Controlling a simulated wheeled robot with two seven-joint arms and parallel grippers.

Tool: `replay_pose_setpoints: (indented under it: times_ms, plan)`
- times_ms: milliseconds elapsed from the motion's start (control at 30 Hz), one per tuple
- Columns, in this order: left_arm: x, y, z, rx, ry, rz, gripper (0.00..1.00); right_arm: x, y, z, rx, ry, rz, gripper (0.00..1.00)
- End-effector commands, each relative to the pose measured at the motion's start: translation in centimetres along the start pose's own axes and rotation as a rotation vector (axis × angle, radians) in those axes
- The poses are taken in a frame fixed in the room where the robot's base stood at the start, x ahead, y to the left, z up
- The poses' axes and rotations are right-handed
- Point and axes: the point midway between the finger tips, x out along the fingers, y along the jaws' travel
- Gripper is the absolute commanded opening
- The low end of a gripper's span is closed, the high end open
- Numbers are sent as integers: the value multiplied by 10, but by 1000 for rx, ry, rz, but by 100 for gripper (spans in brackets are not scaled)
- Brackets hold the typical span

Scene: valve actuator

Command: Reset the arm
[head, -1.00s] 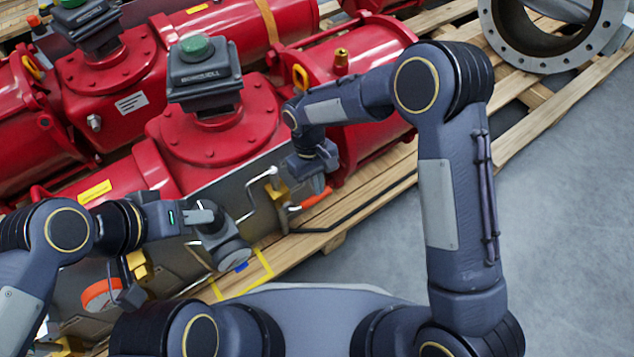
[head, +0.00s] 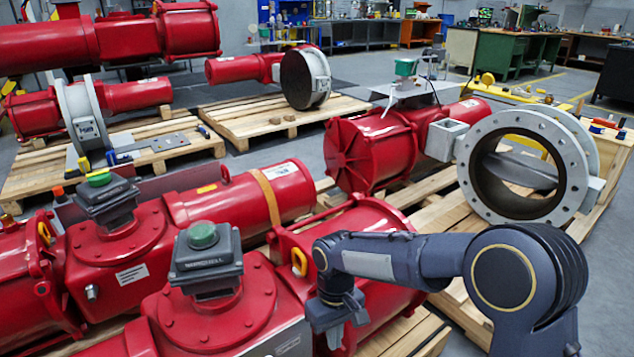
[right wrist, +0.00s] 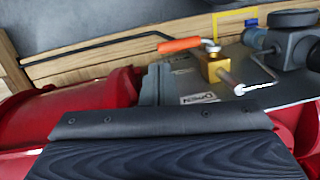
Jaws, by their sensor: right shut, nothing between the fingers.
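The red valve actuator (head: 215,310) carries a dark switch box with a green cap (head: 203,236) in the head view. My right gripper (head: 337,335) points down at its right side, at the lower picture edge. It is shut and holds nothing. My gripper's dark ribbed part (right wrist: 170,155) fills the bottom, apart from the handle. My left gripper does not show in the head view.
A second red actuator (head: 125,240) lies at left. A large grey flanged valve (head: 475,170) stands on a wooden pallet at right. More red actuators on pallets (head: 275,120) and workbenches (head: 510,50) stand behind. Bare floor shows between pallets.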

Motion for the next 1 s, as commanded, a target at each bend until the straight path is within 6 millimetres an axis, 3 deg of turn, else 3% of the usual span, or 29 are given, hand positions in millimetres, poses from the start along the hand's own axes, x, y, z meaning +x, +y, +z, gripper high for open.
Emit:
replay_pose_setpoints:
  times_ms: [33,200,400,600,700,1000]
  plan:
    - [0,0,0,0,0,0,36,-19,14,16,40,44,-22,0]
    - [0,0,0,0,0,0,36,-60,43,74,155,170,-88,0]
    - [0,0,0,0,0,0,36,-87,61,146,295,329,-149,0]
    - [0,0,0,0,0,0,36,-91,61,210,428,489,-189,0]
    - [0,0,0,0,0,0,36,-88,56,233,481,556,-200,0]
    - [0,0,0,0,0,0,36,-72,42,271,597,707,-212,0]
